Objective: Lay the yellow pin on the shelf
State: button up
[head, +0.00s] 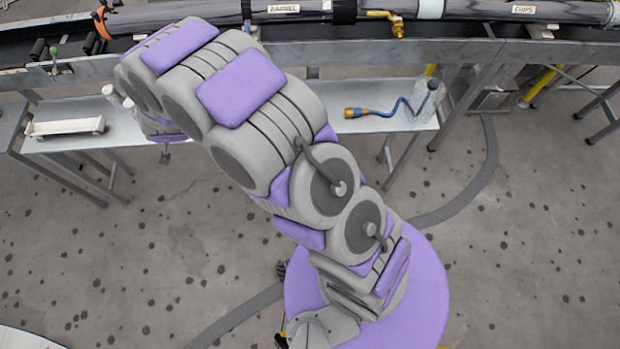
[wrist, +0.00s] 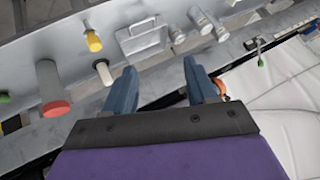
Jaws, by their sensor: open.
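In the wrist view, a yellow-ended pin (wrist: 93,41) sticks out from a grey metal panel, ahead and to the left of my fingers. My gripper (wrist: 160,66) is open, its two blue-grey fingers apart, with nothing between them. The pin stands apart from both fingers. In the head view, a low metal shelf (head: 375,124) runs beneath the pipe-carrying frame. My arm covers its middle part. I cannot make out the gripper's fingers or this pin clearly in the head view.
A red-ended peg (wrist: 55,108) and a pale-ended peg (wrist: 103,72) flank the yellow one. A metal handle plate (wrist: 142,38) is beside them.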

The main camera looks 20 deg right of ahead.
jog(key=s+d+r+n+g+y, duration=0.1)
jog(key=s+d+r+g, duration=0.15)
jog(key=s+r, duration=0.2)
jog(key=s+d+r+n+g, duration=0.1)
jog(key=s+d+r, duration=0.2)
jog(key=r, duration=0.2)
jog(key=s+d+r+g, duration=0.1)
jog(key=s+d+r, duration=0.2)
jog(key=s+d, duration=0.2)
jog(key=s+d+r+n+g+h, duration=0.1)
jog(key=s+d+r+g, duration=0.1)
jog(key=s+d, duration=0.4)
jog(key=s+d+r+g, duration=0.1)
jog(key=s+d+r, duration=0.3)
jog(key=s, duration=0.7)
jog(key=shift+s+d+n, duration=0.3)
jog(key=shift+d+n, duration=0.1)
jog(key=shift+d, duration=0.55)
jog(key=s+d+g, duration=0.1)
jog(key=s+d, duration=0.1)
jog(key=s, duration=0.2)
jog(key=s+d+r+h, duration=0.1)
jog(key=s+d, duration=0.1)
jog(key=s, duration=0.2)
jog(key=s+d+g+h, duration=0.1)
jog(key=s+d, duration=0.1)
jog(key=s, duration=0.2)
jog(key=shift+s+d+r+g, duration=0.15)
jog(key=shift+d+r+g, duration=0.1)
jog(key=shift+d+g, duration=0.15)
